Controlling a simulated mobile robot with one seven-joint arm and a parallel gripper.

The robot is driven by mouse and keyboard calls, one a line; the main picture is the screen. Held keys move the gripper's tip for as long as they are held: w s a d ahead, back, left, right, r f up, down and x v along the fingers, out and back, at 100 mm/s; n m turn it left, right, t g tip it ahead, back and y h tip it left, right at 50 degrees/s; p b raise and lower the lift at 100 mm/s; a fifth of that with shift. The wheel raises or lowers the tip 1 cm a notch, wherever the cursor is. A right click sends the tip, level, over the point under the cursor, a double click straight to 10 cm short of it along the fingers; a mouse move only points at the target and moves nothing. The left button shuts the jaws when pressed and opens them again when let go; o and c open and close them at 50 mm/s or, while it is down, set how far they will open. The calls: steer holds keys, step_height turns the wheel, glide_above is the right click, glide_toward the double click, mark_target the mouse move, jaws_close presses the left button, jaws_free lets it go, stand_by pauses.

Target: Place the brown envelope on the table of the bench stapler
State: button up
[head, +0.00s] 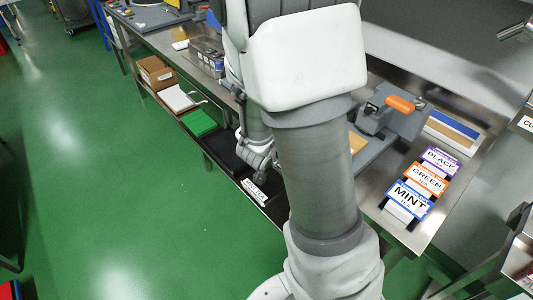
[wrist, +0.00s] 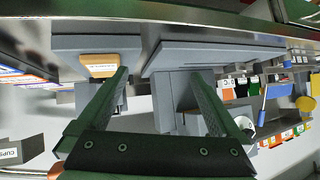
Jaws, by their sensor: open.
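The bench stapler (head: 375,119), grey with an orange handle (head: 400,103), stands on the steel bench right of my arm in the head view. A flat tan-brown piece (head: 357,143), perhaps the brown envelope, shows at its base, partly hidden by my arm; I cannot tell exactly what it rests on. The wrist view is upside down. Two grey devices show beyond the fingers there, with a tan-orange piece (wrist: 98,66) by the left fingertip; I cannot tell whether it is the envelope or a handle.
MINT (head: 407,199), GREEN (head: 426,179) and BLACK (head: 440,160) boxes stand on the bench at right. A brown box (head: 155,72), a white item (head: 180,98) and a green item (head: 199,122) sit along the bench's near side. The green floor at left is largely clear.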

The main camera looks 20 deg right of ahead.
steer(key=s+a+r+n+t+y, duration=0.2)
steer(key=a+r+n+y, duration=0.65)
steer(key=a+r, duration=0.55)
steer(key=s+a+r+n+g, duration=0.1)
steer(key=s+r+n, duration=0.1)
steer(key=s, duration=0.5)
steer(key=s+r+n+g, duration=0.1)
steer(key=s+n+g, duration=0.1)
steer(key=s, duration=0.6)
steer(key=shift+a+r+n, duration=0.35)
steer(key=shift+d, duration=0.15)
